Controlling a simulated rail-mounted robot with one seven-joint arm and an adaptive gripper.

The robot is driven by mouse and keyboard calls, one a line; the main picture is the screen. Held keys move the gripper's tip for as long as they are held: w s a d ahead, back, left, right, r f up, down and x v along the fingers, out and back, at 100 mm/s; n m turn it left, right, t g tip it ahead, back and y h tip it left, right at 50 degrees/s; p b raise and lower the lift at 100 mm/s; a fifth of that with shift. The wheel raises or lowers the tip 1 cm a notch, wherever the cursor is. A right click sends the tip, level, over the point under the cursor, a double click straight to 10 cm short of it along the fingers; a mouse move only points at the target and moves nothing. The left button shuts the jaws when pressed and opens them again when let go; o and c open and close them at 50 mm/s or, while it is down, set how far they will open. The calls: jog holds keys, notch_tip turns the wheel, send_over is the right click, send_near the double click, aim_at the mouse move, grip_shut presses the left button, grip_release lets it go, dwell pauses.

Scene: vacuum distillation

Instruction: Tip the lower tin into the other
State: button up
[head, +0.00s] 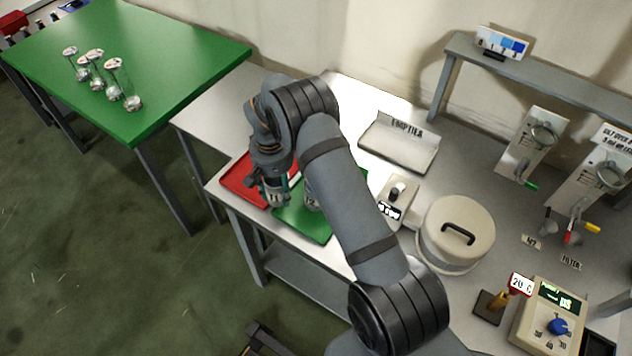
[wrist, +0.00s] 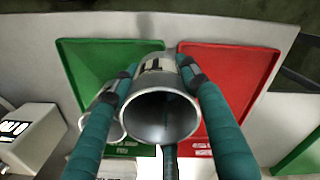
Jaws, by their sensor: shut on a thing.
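My gripper (wrist: 158,68) has its two teal fingers shut on a metal tin (wrist: 160,115), one finger on each side. The tin's open mouth faces the wrist camera, and its inside looks empty. A second tin (wrist: 112,128) shows as a pale rim beside the left finger, which hides much of it. In the head view my gripper (head: 272,190) is over the red and green trays' border. A tin with a dark mark (head: 310,196) shows on the green tray, partly behind my arm. The held tin is not clear there.
The green tray (wrist: 88,60) and red tray (wrist: 245,75) lie side by side. A small box with a display (head: 390,205), a tray marked EMPTIES (head: 400,150) and a round lidded pot (head: 455,228) stand to the right. Glassware stands on the green table (head: 160,60).

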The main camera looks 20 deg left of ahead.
jog(key=m, duration=0.1)
jog(key=a+m, duration=0.1)
jog(key=w+a+m, duration=0.1)
jog(key=m, duration=0.1)
jog(key=shift+f, duration=0.35)
